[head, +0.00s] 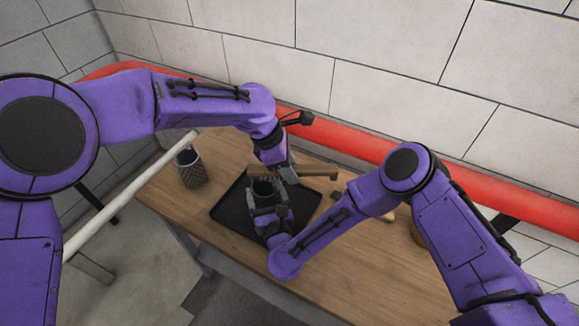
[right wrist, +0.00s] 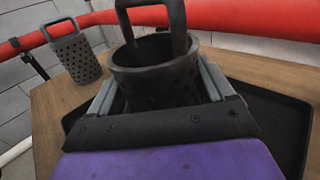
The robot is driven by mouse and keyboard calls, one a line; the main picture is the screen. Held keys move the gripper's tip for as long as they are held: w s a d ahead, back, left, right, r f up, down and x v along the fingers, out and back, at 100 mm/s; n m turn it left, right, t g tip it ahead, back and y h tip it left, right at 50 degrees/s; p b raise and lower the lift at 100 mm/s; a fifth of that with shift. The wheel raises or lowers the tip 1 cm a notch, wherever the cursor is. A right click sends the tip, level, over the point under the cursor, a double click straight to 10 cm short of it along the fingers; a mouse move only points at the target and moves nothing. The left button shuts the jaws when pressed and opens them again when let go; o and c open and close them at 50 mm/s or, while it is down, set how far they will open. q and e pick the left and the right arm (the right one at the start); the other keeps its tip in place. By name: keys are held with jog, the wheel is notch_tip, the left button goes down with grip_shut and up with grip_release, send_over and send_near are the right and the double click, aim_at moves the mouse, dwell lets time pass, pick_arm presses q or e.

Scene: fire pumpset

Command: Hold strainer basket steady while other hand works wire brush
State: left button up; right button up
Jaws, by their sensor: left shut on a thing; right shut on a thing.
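A dark perforated strainer basket (head: 263,188) with a hoop handle stands upright over the black tray, and it fills the middle of the right wrist view (right wrist: 155,78). My right gripper (head: 266,203) is shut on its sides, one grey finger on each side. My left gripper (head: 281,172) is shut on the wire brush (head: 318,175), whose brown wooden back lies roughly level just above the basket's rim. The brush's bristles are hard to make out, and I cannot tell whether they touch the basket. The brush is not clearly seen in the right wrist view.
A second strainer basket (head: 191,169) stands on the wooden table (head: 160,200) left of the black tray (head: 228,212); it also shows in the right wrist view (right wrist: 78,55). A red pipe (head: 350,137) runs along the wall behind. A yellowish object (head: 416,236) is partly hidden by my right arm.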

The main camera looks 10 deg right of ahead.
pick_arm(q)
jog(key=shift+s+d, duration=0.35)
jog(key=shift+d, duration=0.1)
jog(key=shift+r, duration=4.1)
pick_arm(e)
jog(key=o, duration=1.2)
jog(key=shift+c, duration=0.2)
